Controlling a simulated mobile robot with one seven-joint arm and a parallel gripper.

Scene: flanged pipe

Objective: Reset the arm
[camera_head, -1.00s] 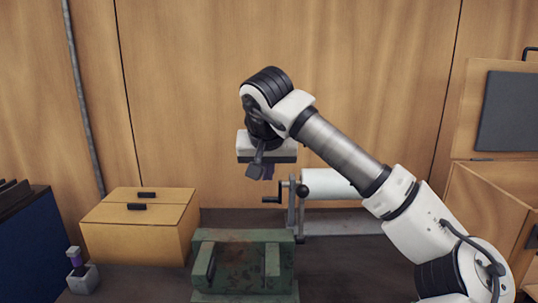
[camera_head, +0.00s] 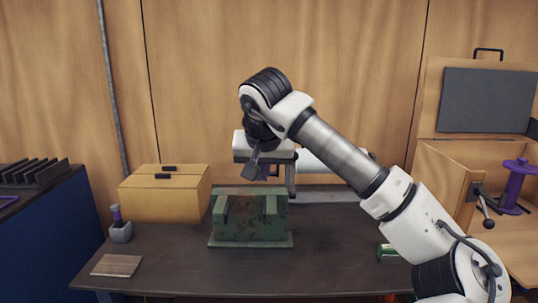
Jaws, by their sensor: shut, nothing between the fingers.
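My gripper (camera_head: 262,172) hangs from the end of my arm near the middle of the view. It points down above and just in front of a white cylindrical pipe, and over the back of a green vise-like block. Its fingers are small and dark here; they are shut with nothing between them. My arm reaches in from the lower right and hides part of the white pipe (camera_head: 318,163).
The green block (camera_head: 250,229) stands on the dark table (camera_head: 180,264). A wooden box (camera_head: 163,198), a purple-handled tool in a grey holder (camera_head: 120,227) and a flat plate (camera_head: 116,265) are at left. An open wooden case (camera_head: 450,165) with a purple spool (camera_head: 517,186) is at right.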

